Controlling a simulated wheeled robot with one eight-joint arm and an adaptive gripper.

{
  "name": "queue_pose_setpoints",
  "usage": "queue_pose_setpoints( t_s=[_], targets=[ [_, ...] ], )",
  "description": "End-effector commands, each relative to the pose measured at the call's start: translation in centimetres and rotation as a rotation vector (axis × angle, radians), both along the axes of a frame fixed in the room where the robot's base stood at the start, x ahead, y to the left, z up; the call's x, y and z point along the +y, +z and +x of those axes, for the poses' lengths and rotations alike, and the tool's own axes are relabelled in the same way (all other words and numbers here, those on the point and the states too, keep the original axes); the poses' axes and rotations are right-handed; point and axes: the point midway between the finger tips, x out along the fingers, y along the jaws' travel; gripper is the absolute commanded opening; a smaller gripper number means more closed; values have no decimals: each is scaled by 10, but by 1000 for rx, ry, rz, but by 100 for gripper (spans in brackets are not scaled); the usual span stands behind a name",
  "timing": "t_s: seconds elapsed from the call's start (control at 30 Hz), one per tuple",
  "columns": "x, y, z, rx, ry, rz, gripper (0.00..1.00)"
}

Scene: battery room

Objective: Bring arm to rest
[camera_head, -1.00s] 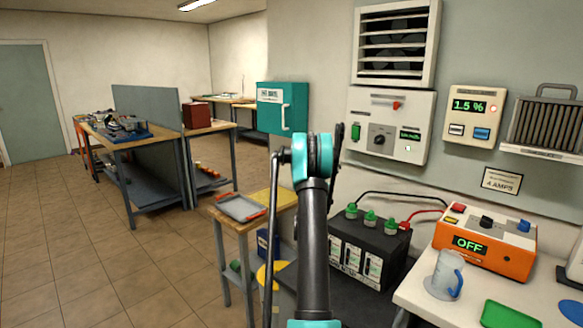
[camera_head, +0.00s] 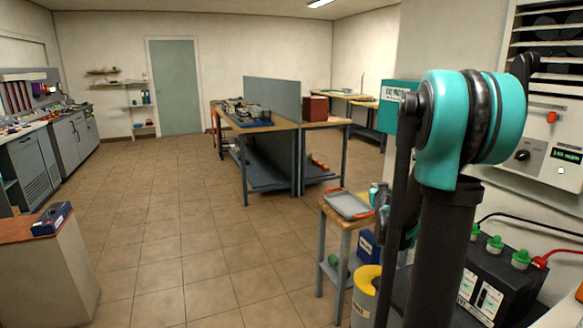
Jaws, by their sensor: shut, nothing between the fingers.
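My arm stands in the right half of the head view, with a large teal joint on top of a dark upright link and a thin rod beside it. More small teal and dark parts show just behind the rod, near the tray, and seem to belong to my arm. I cannot make out my gripper or its fingers; they are hidden or out of the picture.
A small wooden table (camera_head: 337,217) with a grey tray (camera_head: 349,205) stands close left of my arm, above a yellow bin (camera_head: 364,290). A black battery (camera_head: 492,280) is at right. A cabinet with a blue device (camera_head: 52,219) stands at left. The tiled floor (camera_head: 190,235) between is clear.

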Motion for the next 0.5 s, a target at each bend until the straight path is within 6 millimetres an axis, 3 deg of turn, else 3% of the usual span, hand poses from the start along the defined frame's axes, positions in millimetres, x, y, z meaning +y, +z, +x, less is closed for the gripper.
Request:
queue_pose_setpoints(
  t_s=[0.03,0.2,0.3,0.5],
  targets=[
    [21,-12,-22,70,35,21,0],
    [75,-63,-102,331,111,91,0],
    [97,-95,-158,488,131,122,0],
    [119,-151,-273,779,115,157,0]
  ],
)
